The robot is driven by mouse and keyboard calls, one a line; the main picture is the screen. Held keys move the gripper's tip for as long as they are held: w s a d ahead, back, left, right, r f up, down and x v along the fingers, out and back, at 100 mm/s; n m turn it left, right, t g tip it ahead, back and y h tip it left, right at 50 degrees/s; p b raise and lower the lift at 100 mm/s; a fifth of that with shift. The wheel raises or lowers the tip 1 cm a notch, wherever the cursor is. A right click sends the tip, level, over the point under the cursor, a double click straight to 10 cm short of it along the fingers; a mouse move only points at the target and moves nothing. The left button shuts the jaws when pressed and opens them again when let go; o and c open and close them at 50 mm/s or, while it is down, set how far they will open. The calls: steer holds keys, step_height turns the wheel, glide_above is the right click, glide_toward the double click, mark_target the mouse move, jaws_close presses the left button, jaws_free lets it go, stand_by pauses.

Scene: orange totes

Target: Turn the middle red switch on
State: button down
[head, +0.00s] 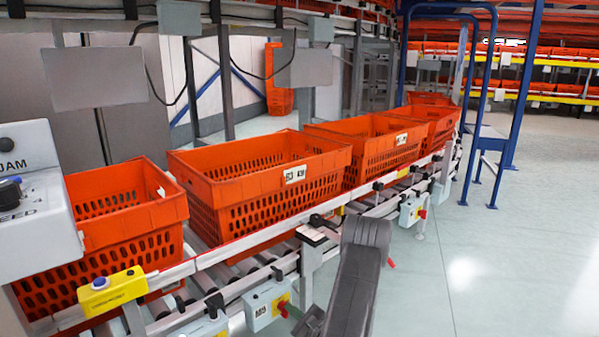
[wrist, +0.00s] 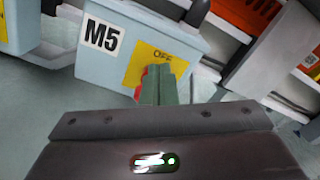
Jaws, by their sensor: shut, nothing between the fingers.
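A pale blue-grey control box labelled M5 (head: 262,304) hangs under the conveyor rail in the head view. A red switch (head: 282,309) sits on its yellow plate. In the wrist view the M5 box (wrist: 120,35) is close, and its yellow plate (wrist: 160,58) reads OFF. Part of the red switch (wrist: 140,84) shows at the left edge of my gripper (wrist: 160,72), whose greenish fingers are shut and hide the rest. I cannot tell whether they touch. In the head view my gripper (head: 300,323) is low, just right of the switch.
Several orange totes (head: 262,180) stand on the roller conveyor (head: 222,257). Another switch box (head: 412,210) hangs farther along the rail, and one (head: 208,325) is nearer at the bottom edge. A yellow button box (head: 112,290) is at left. The floor (head: 480,270) at right is clear.

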steer(key=v, duration=0.6)
steer(key=shift+r+b, duration=0.35)
steer(key=shift+r, duration=0.05)
stand_by(0.3)
